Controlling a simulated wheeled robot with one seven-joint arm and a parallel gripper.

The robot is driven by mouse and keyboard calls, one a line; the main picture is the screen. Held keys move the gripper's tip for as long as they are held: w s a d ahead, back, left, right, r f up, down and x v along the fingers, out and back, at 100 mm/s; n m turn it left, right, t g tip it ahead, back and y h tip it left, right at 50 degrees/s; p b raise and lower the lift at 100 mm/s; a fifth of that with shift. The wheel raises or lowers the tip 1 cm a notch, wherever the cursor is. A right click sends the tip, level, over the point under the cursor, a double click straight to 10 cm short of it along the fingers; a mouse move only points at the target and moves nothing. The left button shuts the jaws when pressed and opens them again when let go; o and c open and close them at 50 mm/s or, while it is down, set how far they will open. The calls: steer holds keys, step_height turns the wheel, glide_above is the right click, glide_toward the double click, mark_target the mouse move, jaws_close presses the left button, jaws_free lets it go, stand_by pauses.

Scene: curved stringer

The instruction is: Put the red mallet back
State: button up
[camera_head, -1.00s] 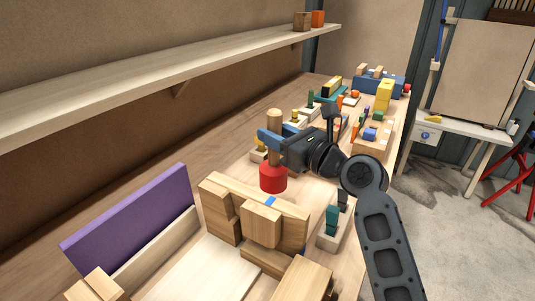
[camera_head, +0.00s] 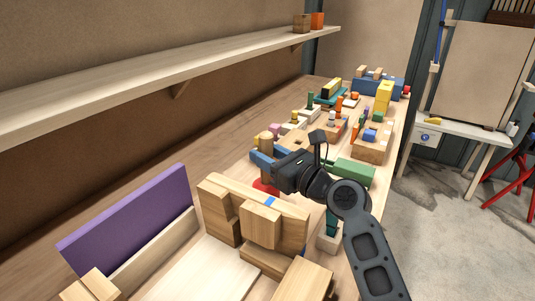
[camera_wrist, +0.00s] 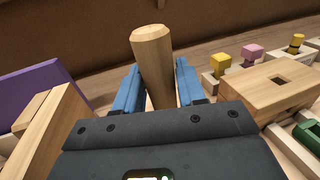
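The red mallet stands upright with its head down. Its red head (camera_head: 265,187) shows low behind the wooden block assembly, mostly hidden, so I cannot tell what it rests on. Its pale wooden handle (camera_wrist: 154,60) rises between the blue fingers in the wrist view. My gripper (camera_head: 267,159) is closed around the handle, with a finger on each side (camera_wrist: 160,88).
The wooden block assembly (camera_head: 250,205) stands just in front of the mallet. A purple board (camera_head: 130,220) is at the left. A green block (camera_head: 354,172) lies right of my gripper. Several small blocks and holders crowd the bench behind. A shelf (camera_head: 170,75) runs above.

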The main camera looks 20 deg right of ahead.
steer(key=o, duration=0.4)
steer(key=shift+r, duration=0.15)
steer(key=v, duration=1.2)
steer(key=shift+b, duration=0.35)
steer(key=shift+s, duration=0.1)
